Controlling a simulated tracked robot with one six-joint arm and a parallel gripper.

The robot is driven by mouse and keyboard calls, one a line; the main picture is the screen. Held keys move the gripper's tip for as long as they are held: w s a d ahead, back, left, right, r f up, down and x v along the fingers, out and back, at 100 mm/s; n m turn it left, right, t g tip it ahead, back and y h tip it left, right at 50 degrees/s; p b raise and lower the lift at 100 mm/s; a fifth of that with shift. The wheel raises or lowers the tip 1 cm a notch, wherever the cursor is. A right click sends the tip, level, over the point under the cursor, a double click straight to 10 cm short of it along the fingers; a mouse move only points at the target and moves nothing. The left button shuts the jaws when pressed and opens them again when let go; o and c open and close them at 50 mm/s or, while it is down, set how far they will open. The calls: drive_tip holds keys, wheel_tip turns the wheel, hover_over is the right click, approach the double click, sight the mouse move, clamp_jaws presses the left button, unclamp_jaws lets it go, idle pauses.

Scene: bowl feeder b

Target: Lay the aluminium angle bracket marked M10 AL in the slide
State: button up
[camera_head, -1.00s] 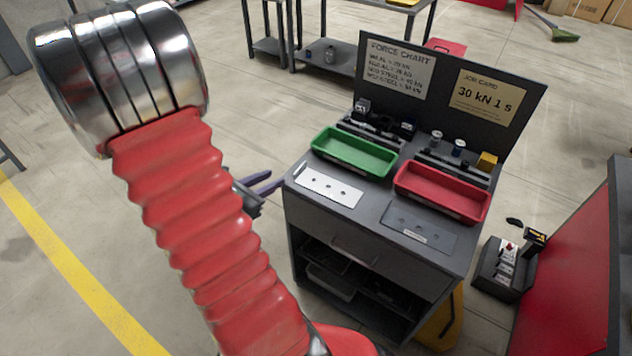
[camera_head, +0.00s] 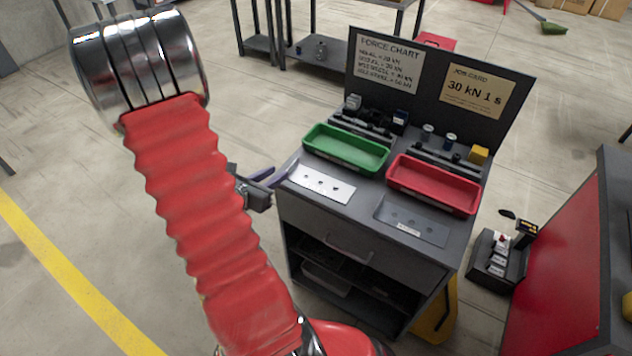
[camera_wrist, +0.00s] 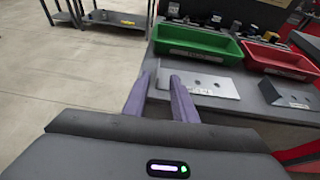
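A pale silver plate with several holes, apparently a bracket (camera_head: 322,182), lies at the left front of the grey bench top; it also shows in the wrist view (camera_wrist: 212,86). A darker grey holed bracket (camera_head: 412,221) with a small white label lies to its right, also in the wrist view (camera_wrist: 290,93). I cannot read M10 AL on either. In the head view my gripper (camera_head: 275,178) is partly hidden behind my arm. I cannot make out the slide.
A green tray (camera_head: 345,150) and a red tray (camera_head: 433,187) stand behind the brackets. A board with a force chart (camera_head: 388,62) and a job card (camera_head: 478,92) rises at the back. A red-sided machine (camera_head: 560,265) and a small control box (camera_head: 500,260) stand right. Open floor lies left.

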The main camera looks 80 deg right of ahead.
drive_tip(key=x, duration=0.5)
drive_tip(key=shift+d+f, duration=0.1)
drive_tip(key=shift+d, duration=0.05)
drive_tip(key=shift+x, duration=2.5)
drive_tip(key=shift+w+f, duration=0.15)
drive_tip(key=shift+c, duration=0.4)
clamp_jaws()
